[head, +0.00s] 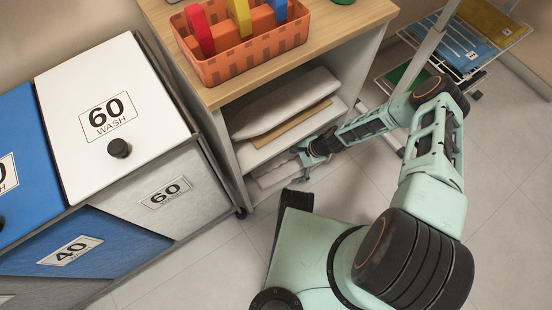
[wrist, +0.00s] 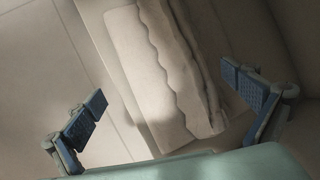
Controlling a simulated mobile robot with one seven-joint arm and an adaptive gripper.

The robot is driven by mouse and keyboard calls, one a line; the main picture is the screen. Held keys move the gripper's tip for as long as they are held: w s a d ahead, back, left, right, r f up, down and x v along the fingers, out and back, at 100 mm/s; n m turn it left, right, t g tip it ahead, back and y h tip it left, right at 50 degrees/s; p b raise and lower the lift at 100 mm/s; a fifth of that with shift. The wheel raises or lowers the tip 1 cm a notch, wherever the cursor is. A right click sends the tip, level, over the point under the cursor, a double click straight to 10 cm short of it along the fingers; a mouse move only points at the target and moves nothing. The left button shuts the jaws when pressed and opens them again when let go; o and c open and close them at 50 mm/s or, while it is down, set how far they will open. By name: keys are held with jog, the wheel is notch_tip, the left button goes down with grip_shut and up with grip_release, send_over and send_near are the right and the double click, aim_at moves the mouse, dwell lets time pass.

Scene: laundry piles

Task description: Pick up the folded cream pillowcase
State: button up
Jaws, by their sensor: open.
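A folded cream cloth, which looks like the pillowcase (wrist: 150,70), lies on a pale shelf in the wrist view, its wavy layered edge towards the right. In the head view a folded pale cloth (head: 277,174) shows on the lower shelf of the wooden-topped unit, partly hidden by my gripper. My gripper (head: 303,163) is at the front of that lower shelf. In the wrist view my gripper (wrist: 164,90) is open, one finger left of the cloth and one right of it. Nothing is held between the fingers, and contact cannot be told.
A larger pale folded cloth (head: 285,103) and a tan flat piece (head: 299,123) lie on the shelf above. An orange basket (head: 245,66) stands on the unit's top (head: 352,14). Laundry bins (head: 110,95) stand left, a rack (head: 470,45) right. Open floor (head: 510,190) lies at right.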

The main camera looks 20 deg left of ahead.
aim_at(279, 166)
jog(key=b+x, duration=0.2)
jog(key=x, duration=0.2)
jog(key=shift+w+a+f, duration=0.15)
jog(key=shift+a+f, duration=0.1)
jog(key=shift+f, duration=0.05)
jog(key=shift+c, duration=0.3)
jog(key=c, duration=1)
